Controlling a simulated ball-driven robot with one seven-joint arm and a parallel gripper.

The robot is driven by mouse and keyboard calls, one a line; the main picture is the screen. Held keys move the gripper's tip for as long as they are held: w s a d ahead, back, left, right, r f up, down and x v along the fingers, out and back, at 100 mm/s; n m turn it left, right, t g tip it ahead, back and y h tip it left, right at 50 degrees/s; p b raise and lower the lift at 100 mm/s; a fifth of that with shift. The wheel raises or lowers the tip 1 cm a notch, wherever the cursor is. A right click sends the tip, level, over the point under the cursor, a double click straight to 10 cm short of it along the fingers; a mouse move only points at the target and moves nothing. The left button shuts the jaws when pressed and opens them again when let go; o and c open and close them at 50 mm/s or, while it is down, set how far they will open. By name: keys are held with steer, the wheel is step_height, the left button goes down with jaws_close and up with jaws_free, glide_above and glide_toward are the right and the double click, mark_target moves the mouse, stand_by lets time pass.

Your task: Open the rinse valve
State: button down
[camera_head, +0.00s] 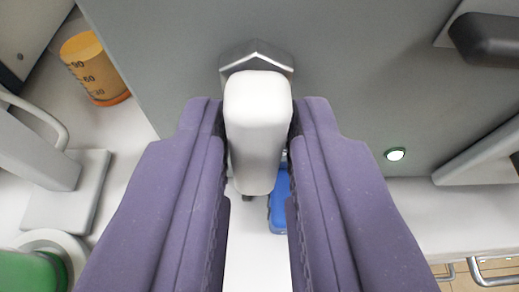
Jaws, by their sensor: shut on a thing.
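The rinse valve appears to be the white rounded handle (258,130) in the middle of the view, in front of a metal fitting (256,58) on a grey panel. My gripper (258,115) has its two purple fingers on the left and right sides of the white handle, shut on it. The fingertips reach about the handle's upper half. The handle's far side and its joint to the fitting are mostly hidden.
The grey panel (350,80) has a lit round button (395,154) and a black knob (487,38) at right. An orange graduated beaker (95,68) stands at left. A blue object (279,205) shows below the handle. A green object (30,272) is at lower left.

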steer(key=shift+f, duration=0.15)
steer(key=c, duration=1.1)
jaws_free()
steer(key=shift+s+r, duration=0.3)
steer(key=shift+s, duration=0.05)
steer(key=p+v, duration=0.2)
steer(key=v, duration=0.5)
steer(key=shift+f, duration=0.1)
